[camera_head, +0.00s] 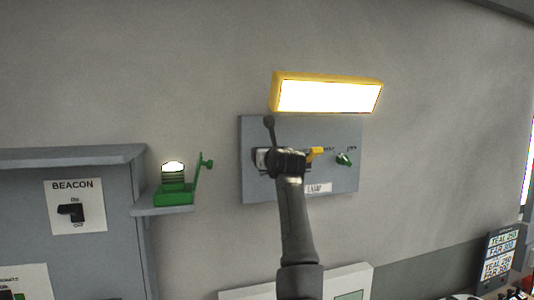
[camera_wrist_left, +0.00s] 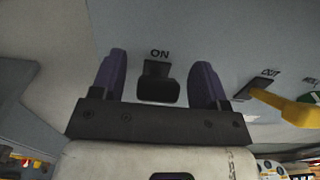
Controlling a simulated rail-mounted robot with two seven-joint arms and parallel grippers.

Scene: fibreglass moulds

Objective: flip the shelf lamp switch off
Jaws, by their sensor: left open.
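The shelf lamp (camera_head: 328,96) is a yellow-framed bar on the wall, and its face glows white. Below it is a grey panel (camera_head: 350,190) with a label reading LAMP. My left gripper (camera_head: 287,160) is in front of the panel's left part and hides some of it. A dark rod with a ball end (camera_head: 269,122) stands up just above it. In the left wrist view my left gripper (camera_wrist_left: 162,75) is open, with a black switch (camera_wrist_left: 158,85) between its two purple fingers. The word ON is above the switch. Contact cannot be told. My right gripper is not in view.
A yellow lever (camera_head: 315,153) and a green knob (camera_head: 344,159) are close on the gripper's right. A green lit lamp (camera_head: 174,185) stands on a small ledge at left. A BEACON switch (camera_head: 72,212) is further left. A sign box (camera_head: 500,255) is at right.

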